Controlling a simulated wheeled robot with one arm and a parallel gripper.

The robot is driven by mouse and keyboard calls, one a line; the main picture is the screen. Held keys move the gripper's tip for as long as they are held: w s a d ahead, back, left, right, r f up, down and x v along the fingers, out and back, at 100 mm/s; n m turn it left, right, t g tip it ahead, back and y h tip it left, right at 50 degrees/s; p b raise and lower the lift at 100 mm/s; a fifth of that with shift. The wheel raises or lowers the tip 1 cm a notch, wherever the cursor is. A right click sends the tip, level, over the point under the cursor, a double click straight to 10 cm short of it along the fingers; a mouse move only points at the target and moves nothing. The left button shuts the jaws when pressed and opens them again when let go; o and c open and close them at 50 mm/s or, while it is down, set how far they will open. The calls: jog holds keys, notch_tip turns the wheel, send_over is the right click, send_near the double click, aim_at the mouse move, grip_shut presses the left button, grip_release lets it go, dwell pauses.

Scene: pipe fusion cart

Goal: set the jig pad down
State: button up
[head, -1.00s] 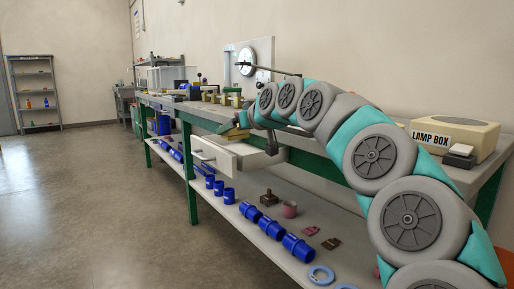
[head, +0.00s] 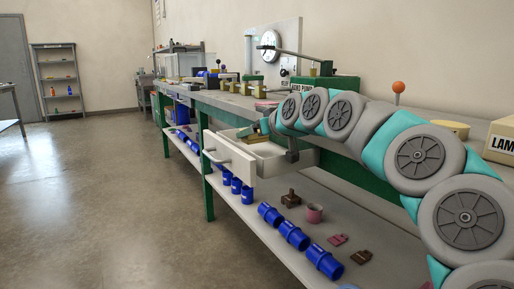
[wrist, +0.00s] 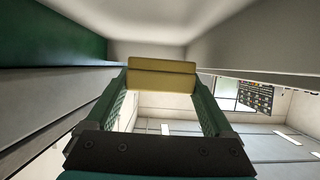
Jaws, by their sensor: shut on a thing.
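My gripper (wrist: 162,96) is shut on a yellow block, which I take to be the jig pad (wrist: 162,75). The block sits crosswise between the two green fingertips in the wrist view. In the head view my gripper is at the open white drawer (head: 229,156) under the bench top, and a small yellowish piece (head: 247,132) shows at the drawer's rim. My arm's end and the drawer wall hide much of it. I cannot tell whether the pad touches the drawer.
The bench top (head: 222,97) carries several yellowish blocks and a dial gauge (head: 269,39). The lower shelf holds blue pipe pieces (head: 293,235) and small brown and pink parts. A lamp box (head: 502,143) stands at right. The floor (head: 90,200) at left is clear.

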jog(key=shift+f, duration=1.9)
jog(key=o, duration=1.1)
jog(key=shift+f, duration=0.1)
jog(key=shift+c, duration=0.2)
jog(key=v, duration=1.2)
